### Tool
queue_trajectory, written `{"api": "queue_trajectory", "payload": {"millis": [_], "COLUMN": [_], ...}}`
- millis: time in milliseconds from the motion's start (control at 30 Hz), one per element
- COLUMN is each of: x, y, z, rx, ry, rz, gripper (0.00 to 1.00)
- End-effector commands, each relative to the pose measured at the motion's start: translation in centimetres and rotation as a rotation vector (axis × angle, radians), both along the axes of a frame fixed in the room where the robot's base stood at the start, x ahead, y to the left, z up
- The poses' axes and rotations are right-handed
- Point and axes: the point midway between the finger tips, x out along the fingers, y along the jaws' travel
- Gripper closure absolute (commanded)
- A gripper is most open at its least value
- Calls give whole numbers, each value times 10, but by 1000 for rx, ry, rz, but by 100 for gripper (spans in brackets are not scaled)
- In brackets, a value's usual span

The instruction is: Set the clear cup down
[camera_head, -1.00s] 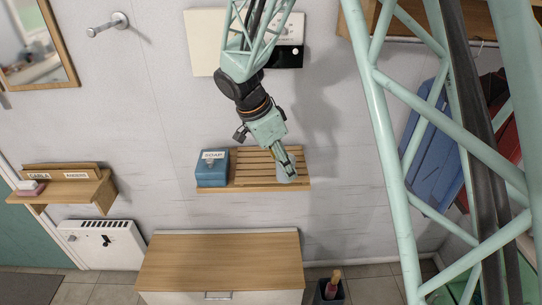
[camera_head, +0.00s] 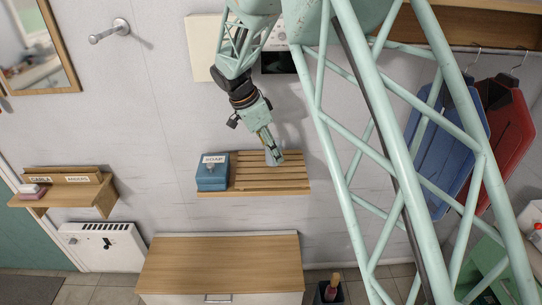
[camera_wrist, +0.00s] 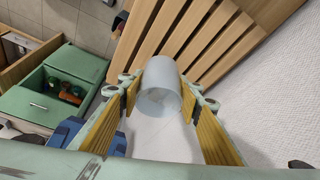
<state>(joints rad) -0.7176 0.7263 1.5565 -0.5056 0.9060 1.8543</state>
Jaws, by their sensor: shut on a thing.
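The clear cup (camera_wrist: 163,88) is between the yellow-padded fingers of my gripper (camera_wrist: 160,105) in the wrist view, and the gripper is shut on it. In the head view the cup (camera_head: 273,158) shows faintly at the fingertips of my gripper (camera_head: 270,147). It is over the back part of the slatted wooden shelf (camera_head: 285,182), whose slats also show behind it in the wrist view (camera_wrist: 205,35). I cannot tell whether the cup touches the slats.
A blue soap box (camera_head: 212,177) stands at the left end of the shelf. The right and front slats look clear. A wooden-topped cabinet (camera_head: 220,262) stands below. Blue (camera_head: 440,150) and red (camera_head: 507,125) hanging items are at the right.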

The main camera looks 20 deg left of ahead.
Motion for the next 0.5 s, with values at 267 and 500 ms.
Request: {"api": "queue_trajectory", "payload": {"millis": [267, 500], "x": [19, 21], "y": [14, 15], "z": [-2, -2], "rx": [0, 0], "ry": [0, 0], "rz": [0, 0], "gripper": [81, 81]}}
